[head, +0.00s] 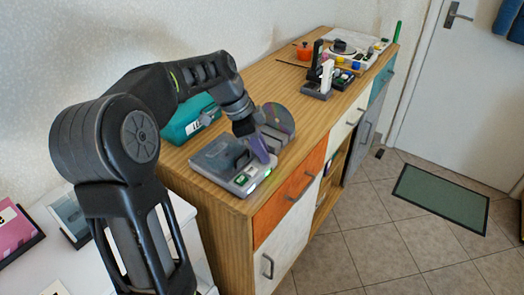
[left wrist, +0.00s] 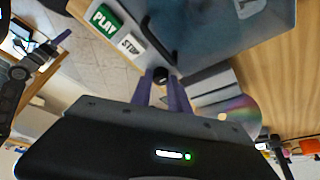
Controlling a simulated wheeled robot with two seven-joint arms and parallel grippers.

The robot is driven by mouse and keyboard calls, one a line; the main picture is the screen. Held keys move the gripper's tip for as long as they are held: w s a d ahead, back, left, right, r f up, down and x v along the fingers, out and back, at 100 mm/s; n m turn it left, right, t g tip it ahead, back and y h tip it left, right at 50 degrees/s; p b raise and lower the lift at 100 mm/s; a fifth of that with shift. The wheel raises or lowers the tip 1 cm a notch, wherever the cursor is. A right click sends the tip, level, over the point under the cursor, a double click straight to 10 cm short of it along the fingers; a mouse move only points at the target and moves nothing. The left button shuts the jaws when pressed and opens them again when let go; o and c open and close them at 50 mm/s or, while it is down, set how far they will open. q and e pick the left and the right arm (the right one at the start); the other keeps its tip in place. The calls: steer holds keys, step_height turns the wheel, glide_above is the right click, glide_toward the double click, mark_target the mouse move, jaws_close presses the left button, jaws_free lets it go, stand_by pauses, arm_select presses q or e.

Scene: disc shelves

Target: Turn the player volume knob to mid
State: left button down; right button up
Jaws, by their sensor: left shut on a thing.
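The player (head: 215,158) is a grey box on the near end of the wooden cabinet top. My left gripper (head: 262,152) reaches down over its right front side. In the left wrist view, the purple fingers of this gripper (left wrist: 163,88) are closed around the small black volume knob (left wrist: 161,74). The knob's mark cannot be read. A green PLAY button (left wrist: 103,19) and a white STOP button (left wrist: 131,45) sit beside it on the player (left wrist: 190,25). My right gripper (left wrist: 62,38) shows small at the left of the wrist view, its opening unclear.
A disc (head: 279,118) leans on a grey holder just behind the player. A teal box (head: 190,122) stands by the wall. Farther along the cabinet top (head: 262,88) are a dark rack (head: 320,75), an orange pot (head: 304,51) and a white device (head: 350,50).

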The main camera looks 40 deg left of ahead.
stand_by(0.3)
arm_select(q)
steer(key=c, duration=1.5)
jaws_free()
steer(key=shift+c, duration=0.2)
steer(key=v, duration=0.7)
steer(key=shift+r, duration=0.4)
steer(key=shift+s+a, duration=0.1)
steer(key=shift+a, duration=0.05)
